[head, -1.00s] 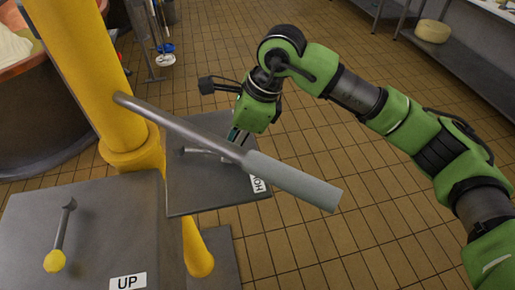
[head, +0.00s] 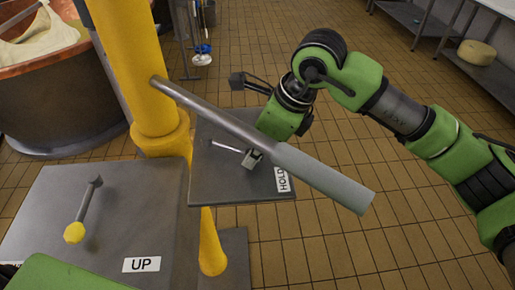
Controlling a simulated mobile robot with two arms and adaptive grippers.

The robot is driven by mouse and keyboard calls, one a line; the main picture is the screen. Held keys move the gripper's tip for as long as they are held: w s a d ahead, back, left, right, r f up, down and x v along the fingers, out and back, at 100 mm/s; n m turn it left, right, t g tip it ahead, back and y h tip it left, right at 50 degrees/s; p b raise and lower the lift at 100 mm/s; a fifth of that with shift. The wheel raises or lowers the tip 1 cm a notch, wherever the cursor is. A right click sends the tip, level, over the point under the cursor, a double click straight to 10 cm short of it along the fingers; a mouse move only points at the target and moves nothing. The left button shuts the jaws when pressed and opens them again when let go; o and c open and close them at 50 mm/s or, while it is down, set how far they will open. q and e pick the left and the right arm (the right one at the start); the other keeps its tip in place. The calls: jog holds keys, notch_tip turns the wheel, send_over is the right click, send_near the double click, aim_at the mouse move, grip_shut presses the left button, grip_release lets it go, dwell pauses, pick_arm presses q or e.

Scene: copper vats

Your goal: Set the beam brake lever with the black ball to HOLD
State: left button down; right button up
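The brake lever is a thin metal rod (head: 226,147) on a grey panel (head: 215,185) in the middle of the head view. A white HOLD label (head: 282,179) sits on this panel's right edge. The lever's far-left end meets the panel; its right end runs to the fingertips of my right gripper (head: 252,158). I cannot see the black ball; the gripper or the handle bar may hide it. The bar crosses in front of the gripper, so I cannot tell whether it is shut or touching the lever. My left gripper is not in view.
A long grey handle bar (head: 320,180) slants from the yellow column (head: 140,80) across my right gripper. A yellow-ball lever (head: 75,232) stands on a left panel marked UP (head: 141,264). A copper vat (head: 60,90) is at upper left. Tiled floor at right is open.

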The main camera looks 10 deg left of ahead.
jog(key=shift+r, duration=0.1)
jog(key=v, duration=1.1)
jog(key=shift+d+r, duration=0.2)
jog(key=shift+r, duration=0.15)
jog(key=shift+s, duration=0.15)
